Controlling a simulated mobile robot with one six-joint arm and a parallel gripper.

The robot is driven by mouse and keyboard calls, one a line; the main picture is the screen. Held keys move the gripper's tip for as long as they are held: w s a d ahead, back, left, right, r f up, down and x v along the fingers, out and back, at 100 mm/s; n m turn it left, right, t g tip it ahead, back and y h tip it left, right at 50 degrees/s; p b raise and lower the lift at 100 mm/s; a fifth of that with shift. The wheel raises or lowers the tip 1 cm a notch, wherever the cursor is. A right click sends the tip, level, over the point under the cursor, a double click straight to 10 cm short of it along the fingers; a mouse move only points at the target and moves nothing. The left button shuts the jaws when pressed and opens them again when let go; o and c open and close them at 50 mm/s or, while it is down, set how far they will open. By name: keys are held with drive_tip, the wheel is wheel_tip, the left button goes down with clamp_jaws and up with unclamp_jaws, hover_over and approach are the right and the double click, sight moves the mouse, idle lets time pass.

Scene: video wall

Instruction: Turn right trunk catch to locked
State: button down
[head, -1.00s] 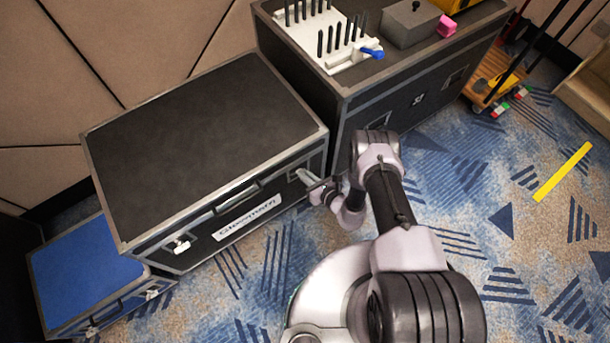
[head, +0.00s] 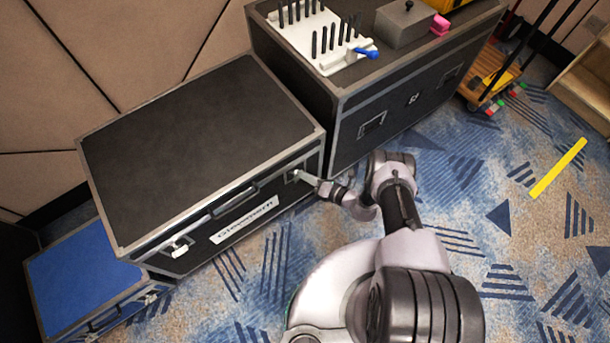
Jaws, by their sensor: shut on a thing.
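A black trunk (head: 190,150) with a grey metal edge and a white name label stands at the left, its lid down. Its left catch (head: 180,249) shows as a pale metal piece on the front face. The right catch (head: 294,176) is on the front face near the right corner, small and partly covered by my gripper. My gripper (head: 303,178) reaches in from the right and is shut on the right catch. How far the catch is turned is too small to tell.
A taller black case (head: 400,110) stands behind on the right, bearing a white rack (head: 325,60) with black pegs and a grey box (head: 405,22). A blue case (head: 80,270) is at the lower left. A wheeled wooden cart (head: 490,80) stands at the upper right. Patterned carpet is clear in front.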

drive_tip(key=shift+w+r, duration=0.2)
drive_tip(key=shift+w, duration=0.1)
drive_tip(key=c, duration=1.6)
unclamp_jaws()
drive_tip(key=shift+s+a+f, duration=0.1)
drive_tip(key=shift+a+f, duration=0.05)
drive_tip(key=p+v, duration=0.4)
drive_tip(key=v, duration=1.3)
drive_tip(key=shift+d+f+p, duration=0.1)
drive_tip(key=shift+d+p, duration=0.1)
drive_tip(key=shift+p, duration=0.1)
drive_tip(key=shift+o, duration=0.3)
